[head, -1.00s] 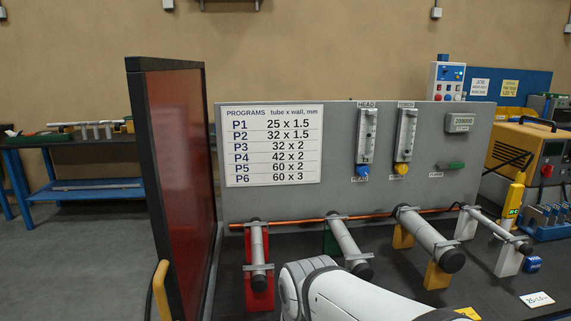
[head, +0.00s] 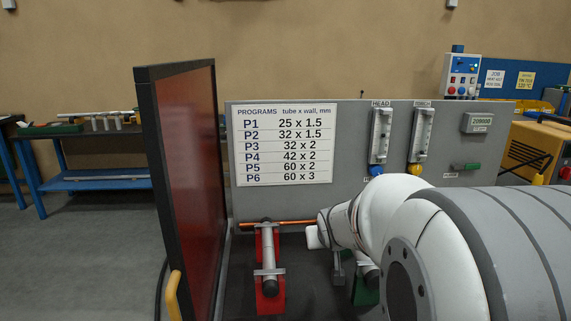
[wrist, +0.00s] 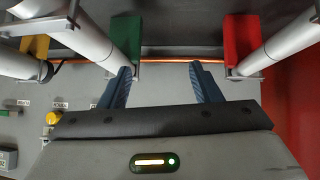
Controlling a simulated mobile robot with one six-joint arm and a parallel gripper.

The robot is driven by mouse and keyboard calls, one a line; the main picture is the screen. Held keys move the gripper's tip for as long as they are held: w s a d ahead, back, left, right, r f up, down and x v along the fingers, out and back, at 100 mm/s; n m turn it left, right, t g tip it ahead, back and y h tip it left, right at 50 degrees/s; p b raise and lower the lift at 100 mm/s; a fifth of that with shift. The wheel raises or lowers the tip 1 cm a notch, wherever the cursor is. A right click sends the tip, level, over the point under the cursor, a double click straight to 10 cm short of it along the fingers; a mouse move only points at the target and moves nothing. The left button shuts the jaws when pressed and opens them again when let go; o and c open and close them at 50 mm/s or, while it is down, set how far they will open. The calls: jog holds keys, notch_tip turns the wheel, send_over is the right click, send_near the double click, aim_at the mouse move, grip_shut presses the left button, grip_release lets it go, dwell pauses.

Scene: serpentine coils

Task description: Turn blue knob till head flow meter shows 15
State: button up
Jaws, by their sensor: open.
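The blue knob (head: 376,170) sits at the foot of the head flow meter (head: 381,136) on the grey panel in the head view. The meter's scale is too small to read. My gripper (wrist: 160,70) is open and empty in the wrist view, its two dark blue fingers apart before the panel's lower part, near the copper tube. The blue knob does not show in the wrist view; my gripper body covers that part of the panel. In the head view my arm hides the gripper's fingers.
The yellow knob (head: 416,170) of the torch meter is right of the blue one; it also shows in the wrist view (wrist: 53,118). Tubes on red (head: 268,287), green (wrist: 126,38) and yellow supports stand before the panel. A dark-framed red screen (head: 185,180) stands at left.

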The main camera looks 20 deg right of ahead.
jog(key=w+d+r+t+h+p, duration=0.15)
jog(key=w+d, duration=0.25)
jog(key=d, duration=0.4)
jog(key=w+d+r+t+p, duration=0.1)
jog(key=w+d+r+t, duration=0.2)
jog(key=w+d, duration=0.3)
jog(key=t+p, duration=0.2)
jog(key=t, duration=0.3)
send_near(377, 173)
jog(key=w, duration=0.1)
jog(key=shift+g+y, duration=0.25)
jog(key=shift+y, duration=0.2)
jog(key=x, duration=0.2)
jog(key=p+x, duration=0.1)
jog(key=x, duration=0.4)
jog(key=shift+w+d+r, duration=0.25)
jog(key=shift+w+d, duration=0.05)
jog(key=shift+d, duration=0.2)
jog(key=shift+c, duration=0.4)
jog(key=c, duration=0.9)
